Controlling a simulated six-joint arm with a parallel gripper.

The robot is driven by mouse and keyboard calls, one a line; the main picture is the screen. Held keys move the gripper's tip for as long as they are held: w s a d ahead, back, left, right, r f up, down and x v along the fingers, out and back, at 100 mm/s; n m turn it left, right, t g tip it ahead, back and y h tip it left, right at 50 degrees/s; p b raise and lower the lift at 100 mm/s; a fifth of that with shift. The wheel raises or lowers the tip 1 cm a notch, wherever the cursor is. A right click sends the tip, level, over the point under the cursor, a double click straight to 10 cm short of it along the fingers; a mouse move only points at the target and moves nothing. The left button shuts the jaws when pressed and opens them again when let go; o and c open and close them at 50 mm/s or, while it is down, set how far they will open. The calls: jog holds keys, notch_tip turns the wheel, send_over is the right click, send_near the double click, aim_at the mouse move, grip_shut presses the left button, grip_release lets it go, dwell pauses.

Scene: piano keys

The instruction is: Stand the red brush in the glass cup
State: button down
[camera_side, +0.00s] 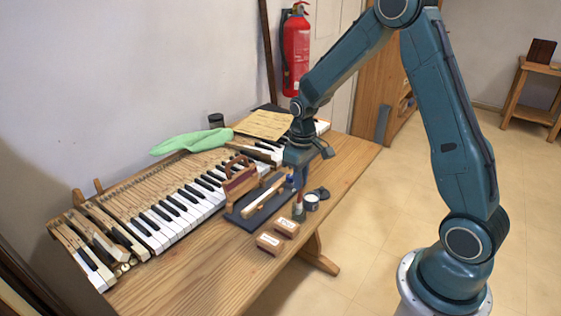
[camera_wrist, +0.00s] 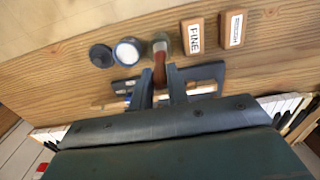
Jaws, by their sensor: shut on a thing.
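My gripper (camera_side: 300,182) points down over the front part of the wooden bench and is shut on the red brush (camera_wrist: 160,66). In the wrist view the brush's reddish length runs out from between the two fingers, with a paler end away from them. The glass cup (camera_side: 299,214) stands on the bench below my gripper in the side view. The brush looks roughly upright over the cup. I cannot tell whether its lower end is inside the rim.
A tin (camera_side: 312,202) and a dark round piece (camera_side: 322,192) stand close to the cup on one side. Blocks marked FINE (camera_wrist: 195,36) and ROUGH (camera_wrist: 232,29) are on the other. A dark mat (camera_side: 238,217) with tools and the piano keys (camera_side: 160,225) lie behind.

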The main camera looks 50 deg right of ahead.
jog(key=c, duration=1.3)
grip_release()
jog(key=shift+r, duration=6.9)
